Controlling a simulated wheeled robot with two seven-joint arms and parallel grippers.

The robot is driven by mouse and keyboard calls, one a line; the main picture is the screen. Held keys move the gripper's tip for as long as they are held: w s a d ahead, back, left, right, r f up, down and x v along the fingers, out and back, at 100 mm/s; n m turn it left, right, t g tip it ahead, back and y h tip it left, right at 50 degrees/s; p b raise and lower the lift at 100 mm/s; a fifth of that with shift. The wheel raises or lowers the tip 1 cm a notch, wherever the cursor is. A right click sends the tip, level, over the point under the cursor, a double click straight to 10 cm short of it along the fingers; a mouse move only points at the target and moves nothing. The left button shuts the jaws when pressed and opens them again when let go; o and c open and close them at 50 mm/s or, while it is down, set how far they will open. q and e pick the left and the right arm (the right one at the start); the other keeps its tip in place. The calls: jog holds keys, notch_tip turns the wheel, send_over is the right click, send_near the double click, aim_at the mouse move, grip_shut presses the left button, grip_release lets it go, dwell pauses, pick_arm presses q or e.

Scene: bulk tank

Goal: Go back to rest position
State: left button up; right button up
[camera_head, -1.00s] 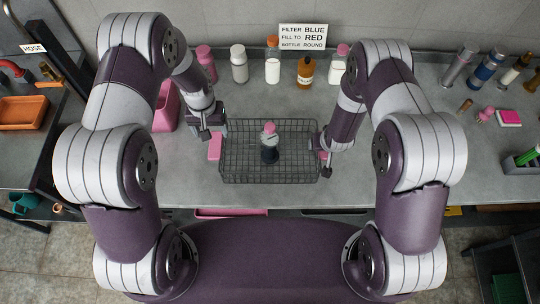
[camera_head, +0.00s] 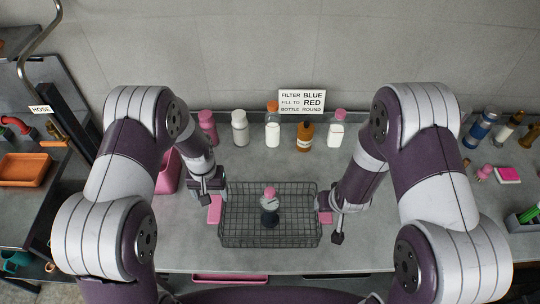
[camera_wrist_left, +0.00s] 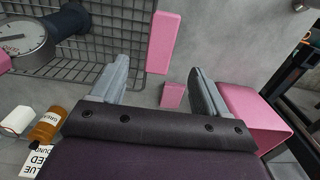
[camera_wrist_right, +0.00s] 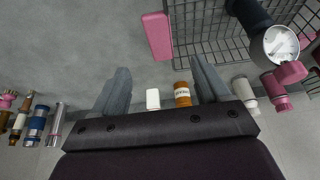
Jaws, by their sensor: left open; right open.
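My left gripper (camera_head: 209,189) is open and empty above the bench at the left side of the wire basket (camera_head: 236,240). In the left wrist view its two fingers (camera_wrist_left: 158,88) stand apart with nothing between them in their grip. My right gripper (camera_head: 338,222) is open and empty just right of the basket. In the right wrist view its fingers (camera_wrist_right: 161,82) also stand apart. A dark device with a round gauge (camera_head: 269,203) and a pink top stands in the basket; neither gripper touches it.
A pink bin (camera_head: 168,173) is behind my left arm. Several bottles, including a brown one (camera_head: 305,137), line the back under a sign (camera_head: 302,102). Bench between basket and bottles is clear.

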jog(key=shift+s, duration=0.1)
pick_arm(q)
jog(key=shift+s+f, duration=0.2)
jog(key=shift+s, duration=0.35)
jog(key=s, duration=0.1)
jog(key=s+r+g, duration=0.1)
jog(key=s, duration=0.1)
jog(key=shift+a+r, duration=0.1)
jog(key=shift+a, duration=0.05)
jog(key=s+a+r+t+b, duration=0.1)
jog(key=s+r+b, duration=0.3)
jog(key=s+r, duration=0.6)
notch_tip(320, 180, up, 2)
jog(key=shift+s+a+r+t, duration=0.15)
jog(key=shift+s+r+t, duration=0.1)
jog(key=shift+t, duration=0.45)
pick_arm(e)
jog(key=s+d+r+g, duration=0.1)
jog(key=s+r+g, duration=0.2)
jog(key=s+r, duration=0.6)
notch_tip(320, 180, up, 2)
jog(key=shift+s+d+r, duration=0.2)
jog(key=shift+s+d, duration=0.1)
jog(key=shift+s, duration=0.05)
pick_arm(q)
jog(key=shift+w, duration=0.1)
pick_arm(e)
jog(key=shift+w, duration=0.1)
